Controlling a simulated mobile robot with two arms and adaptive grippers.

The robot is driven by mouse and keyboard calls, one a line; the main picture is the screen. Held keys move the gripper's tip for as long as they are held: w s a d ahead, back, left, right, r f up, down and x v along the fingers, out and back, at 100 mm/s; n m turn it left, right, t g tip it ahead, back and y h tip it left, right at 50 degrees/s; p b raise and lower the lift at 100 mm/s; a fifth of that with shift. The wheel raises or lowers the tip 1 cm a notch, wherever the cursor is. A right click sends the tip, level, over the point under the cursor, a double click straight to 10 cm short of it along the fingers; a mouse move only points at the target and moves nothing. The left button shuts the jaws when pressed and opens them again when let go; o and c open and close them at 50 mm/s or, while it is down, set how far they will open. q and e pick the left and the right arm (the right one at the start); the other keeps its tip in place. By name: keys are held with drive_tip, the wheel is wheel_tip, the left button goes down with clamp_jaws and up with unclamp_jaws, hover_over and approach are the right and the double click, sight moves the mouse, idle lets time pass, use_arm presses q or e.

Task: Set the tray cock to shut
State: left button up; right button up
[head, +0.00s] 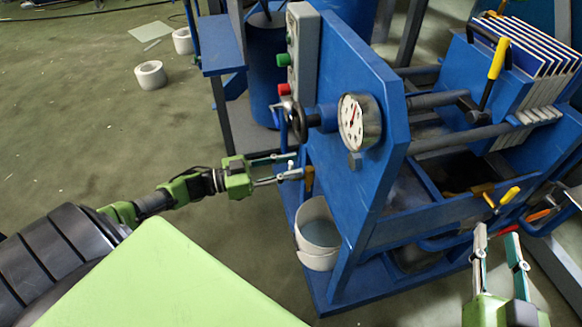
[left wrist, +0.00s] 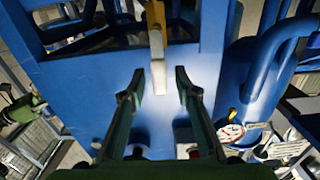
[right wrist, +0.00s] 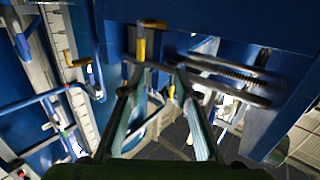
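A small brass-yellow cock (head: 309,180) sits on the near side of the blue press, above a white bucket. A yellow-handled cock (head: 509,195) sits at the right, below the press plates. I cannot tell which one is the tray cock. My left gripper (head: 296,168) is open and empty, its fingertips close to the brass cock. In the left wrist view, a yellow part with a pale end (left wrist: 158,72) lies ahead of the gap between the fingers. My right gripper (head: 497,234) is open below the yellow handle, which also shows ahead in the right wrist view (right wrist: 141,42).
The blue press frame (head: 350,215) carries a dial gauge (head: 359,121) and a handwheel (head: 297,122). Blue pipes and bars crowd the right side. The green floor at left is mostly clear.

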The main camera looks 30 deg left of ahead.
use_arm(q)
drive_tip(key=shift+w+d, duration=0.2)
drive_tip(key=shift+d, duration=0.05)
use_arm(e)
drive_tip(key=shift+r, duration=0.35)
use_arm(q)
clamp_jaws()
use_arm(e)
drive_tip(key=shift+f, duration=0.1)
